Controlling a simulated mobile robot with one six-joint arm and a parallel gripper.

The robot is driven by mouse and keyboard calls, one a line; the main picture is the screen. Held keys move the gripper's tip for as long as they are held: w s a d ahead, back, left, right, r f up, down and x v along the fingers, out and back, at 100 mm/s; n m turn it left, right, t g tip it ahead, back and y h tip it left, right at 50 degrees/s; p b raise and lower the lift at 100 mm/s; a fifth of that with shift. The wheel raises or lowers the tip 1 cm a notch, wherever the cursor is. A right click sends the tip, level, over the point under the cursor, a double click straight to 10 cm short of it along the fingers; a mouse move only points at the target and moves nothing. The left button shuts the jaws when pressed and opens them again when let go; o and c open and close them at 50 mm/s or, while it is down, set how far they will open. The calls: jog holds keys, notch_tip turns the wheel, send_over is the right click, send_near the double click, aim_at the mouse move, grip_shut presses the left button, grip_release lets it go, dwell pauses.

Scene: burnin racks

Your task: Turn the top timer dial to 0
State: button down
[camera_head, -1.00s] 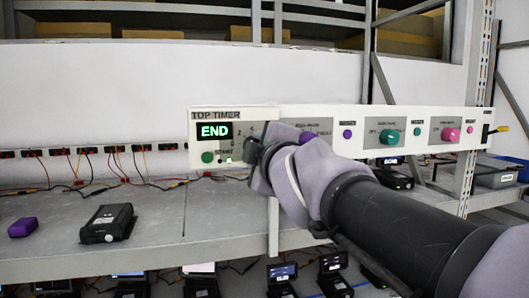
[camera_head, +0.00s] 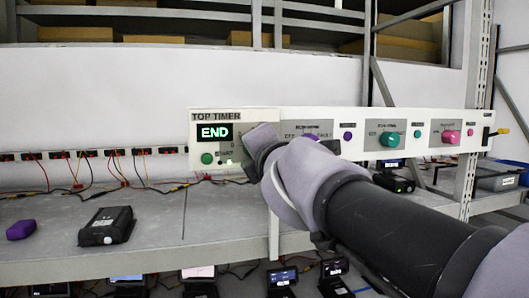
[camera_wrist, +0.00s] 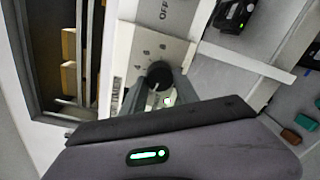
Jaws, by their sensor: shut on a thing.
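The TOP TIMER panel (camera_head: 236,116) is at the left end of the white control strip. Its display (camera_head: 215,132) reads END, and a green button (camera_head: 207,158) sits below it. The timer dial is hidden behind my gripper (camera_head: 250,152) in the head view. In the wrist view the black dial (camera_wrist: 159,74) shows with a pale pointer mark, and my gripper (camera_wrist: 159,90) is shut on it, one finger on each side. The number the pointer faces is too small to read.
A black device (camera_head: 106,226) and a purple block (camera_head: 21,229) lie on the shelf at left. Wires run along the back.

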jog(key=shift+r+n, duration=0.1)
jog(key=shift+n, duration=0.5)
jog(key=c, duration=0.9)
grip_release()
